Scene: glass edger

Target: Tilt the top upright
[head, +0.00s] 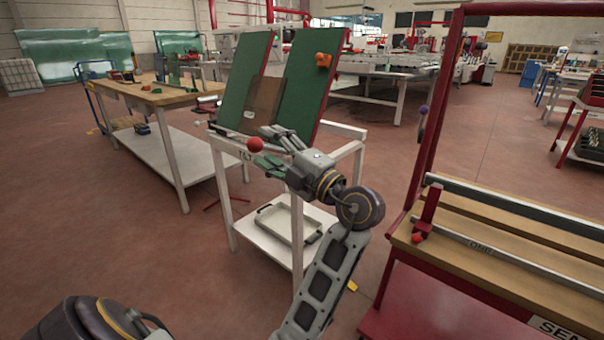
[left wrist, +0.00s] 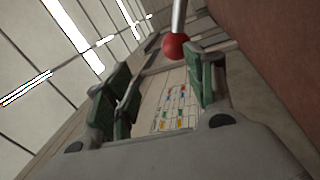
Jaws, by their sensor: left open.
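The tilting top (head: 306,82) has green faces and stands steeply sloped on a white frame (head: 226,147). A red ball knob (head: 255,144) sits at the frame's front edge beside a partly covered label. My left gripper (head: 266,148) is open, its fingers to either side of the knob in the head view. In the left wrist view the knob (left wrist: 176,46) hangs on a pale rod near the right-hand fingertip. I cannot tell whether a finger touches it. My right gripper is not in view.
An orange piece (head: 323,60) is on the top's right part. A brown panel (head: 264,99) lies against its middle. A grey tray (head: 290,223) rests on the lower shelf. A wooden bench (head: 160,95) stands left; a red-framed bench (head: 500,235) stands close on the right.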

